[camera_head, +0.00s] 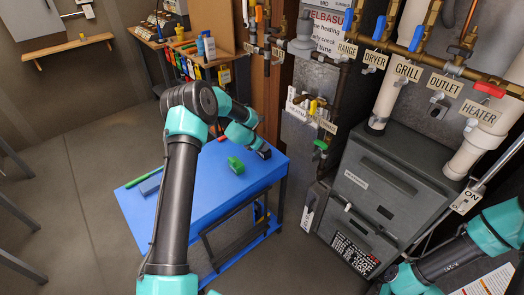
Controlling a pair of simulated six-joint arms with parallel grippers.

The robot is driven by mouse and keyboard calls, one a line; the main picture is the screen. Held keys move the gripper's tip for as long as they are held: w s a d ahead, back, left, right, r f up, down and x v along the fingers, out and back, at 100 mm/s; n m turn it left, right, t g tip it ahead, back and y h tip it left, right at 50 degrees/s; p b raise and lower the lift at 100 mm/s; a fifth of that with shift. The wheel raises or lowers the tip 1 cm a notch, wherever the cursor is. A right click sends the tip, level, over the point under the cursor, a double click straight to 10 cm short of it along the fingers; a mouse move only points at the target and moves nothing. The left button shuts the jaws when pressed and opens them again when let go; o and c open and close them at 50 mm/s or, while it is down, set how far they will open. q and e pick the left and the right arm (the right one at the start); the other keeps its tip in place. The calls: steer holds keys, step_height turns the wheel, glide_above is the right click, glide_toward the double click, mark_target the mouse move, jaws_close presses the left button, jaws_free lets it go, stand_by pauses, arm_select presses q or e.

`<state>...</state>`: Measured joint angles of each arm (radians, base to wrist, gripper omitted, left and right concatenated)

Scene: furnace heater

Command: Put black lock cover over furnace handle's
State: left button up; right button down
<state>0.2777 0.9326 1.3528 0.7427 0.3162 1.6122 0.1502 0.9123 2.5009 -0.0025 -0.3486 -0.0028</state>
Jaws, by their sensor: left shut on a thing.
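My left gripper (263,152) is over the right back part of the blue table (180,212), past the green block. It is shut on a small dark thing at its tip, which blends with the dark fingers; I cannot tell its shape or surely name it as the black lock cover. The grey furnace (385,190) stands to the right, apart from this gripper. A metal lever (495,168) with an ON tag (466,200) is at its right side.
A green block (235,165), a green marker (144,177) and a grey-blue block (151,185) lie on the table. Labelled pipes with coloured valve handles, including a green one (320,145) and a red one (489,89), line the wall. Floor is clear left of the table.

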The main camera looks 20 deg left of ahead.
arm_select(q)
steer(key=shift+r, duration=1.3)
steer(key=shift+r, duration=1.25)
